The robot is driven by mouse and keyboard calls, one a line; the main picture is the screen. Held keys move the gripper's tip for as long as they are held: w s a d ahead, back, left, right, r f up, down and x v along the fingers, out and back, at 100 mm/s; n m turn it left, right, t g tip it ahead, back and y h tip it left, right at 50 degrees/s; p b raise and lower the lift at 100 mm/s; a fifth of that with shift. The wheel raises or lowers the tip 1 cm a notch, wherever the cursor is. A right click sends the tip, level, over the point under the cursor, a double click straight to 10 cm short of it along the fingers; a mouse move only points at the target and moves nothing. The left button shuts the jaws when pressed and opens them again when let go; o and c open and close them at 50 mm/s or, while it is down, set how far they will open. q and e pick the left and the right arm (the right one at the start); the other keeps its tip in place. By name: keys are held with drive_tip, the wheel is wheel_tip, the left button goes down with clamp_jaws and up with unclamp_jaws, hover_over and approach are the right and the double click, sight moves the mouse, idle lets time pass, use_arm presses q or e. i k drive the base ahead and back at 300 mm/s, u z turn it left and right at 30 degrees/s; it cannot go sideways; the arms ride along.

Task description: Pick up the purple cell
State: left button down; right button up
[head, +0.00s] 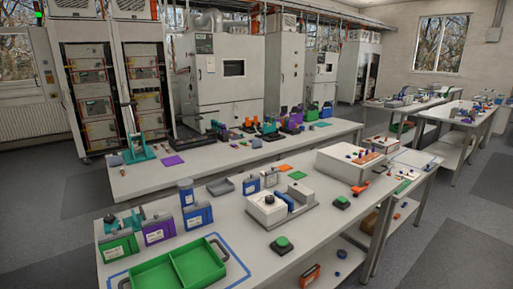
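A purple box-shaped cell (157,231) with a white label stands upright at the left of the near table. It is between a green labelled cell (117,248) and a blue labelled cell (197,217). Dark and teal parts show at the tops of these cells. Purple items (292,124) also stand on the back table, too small to make out. Neither of my grippers is in view.
A green two-part tray (178,268) with dark handles sits at the front left, inside a blue outline. A taller blue container (186,193) stands behind the cells. A white device (267,207) and a green button (282,242) are to the right.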

sight(156, 233)
drive_tip(key=z, duration=1.75)
drive_tip(key=k, duration=1)
drive_tip(key=u, duration=1.1)
drive_tip(key=i, duration=0.5)
drive_tip(key=u, duration=0.05)
